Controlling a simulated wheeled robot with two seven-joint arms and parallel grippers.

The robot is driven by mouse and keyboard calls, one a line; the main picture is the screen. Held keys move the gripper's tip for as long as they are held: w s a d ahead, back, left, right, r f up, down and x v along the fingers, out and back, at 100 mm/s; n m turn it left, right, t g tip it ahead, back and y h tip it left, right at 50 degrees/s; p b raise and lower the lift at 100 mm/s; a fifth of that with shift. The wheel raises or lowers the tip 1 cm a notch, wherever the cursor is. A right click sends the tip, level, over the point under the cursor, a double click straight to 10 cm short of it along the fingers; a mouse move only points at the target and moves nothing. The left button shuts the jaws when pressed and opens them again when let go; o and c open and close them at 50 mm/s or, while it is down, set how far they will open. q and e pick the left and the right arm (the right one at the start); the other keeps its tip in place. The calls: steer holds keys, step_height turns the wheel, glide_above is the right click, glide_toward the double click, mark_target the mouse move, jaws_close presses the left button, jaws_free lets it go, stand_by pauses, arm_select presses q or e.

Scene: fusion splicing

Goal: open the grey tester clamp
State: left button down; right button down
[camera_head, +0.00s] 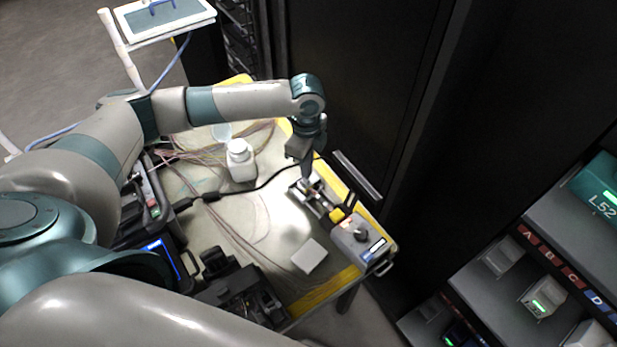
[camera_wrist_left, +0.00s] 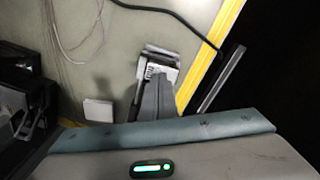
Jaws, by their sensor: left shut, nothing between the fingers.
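The grey tester (camera_head: 357,243), a box with a dark knob and small display, stands at the table's right corner. A small metal clamp fixture (camera_head: 321,207) sits beside it, toward the table's middle. My left gripper (camera_head: 306,181) points down at the fixture's far end, shut and empty. In the left wrist view the fingers (camera_wrist_left: 152,88) overlap the fixture (camera_wrist_left: 160,58) and hide part of it. I cannot tell whether they touch it, or whether the clamp is open. My right gripper is not in view.
A white bottle (camera_head: 240,160) stands on the table (camera_head: 262,215), with thin cables and a black cord nearby. A small white block (camera_head: 309,256) lies near the tester. Dark devices stand at the near left edge. Black cabinets rise close behind the table's right edge.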

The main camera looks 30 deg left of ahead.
mark_target(315, 175)
arm_select(q)
steer(key=shift+w+d+r+p, duration=0.1)
steer(key=shift+w+r+p, duration=0.1)
steer(key=shift+r+p, duration=0.55)
step_height(315, 175, up, 7)
steer(key=w+d+p, duration=0.1)
steer(key=w+p, duration=0.1)
steer(key=p, duration=0.4)
steer(key=shift+w+f, duration=0.15)
steer(key=shift+f, duration=0.05)
stand_by(0.5)
steer(key=shift+f, duration=0.1)
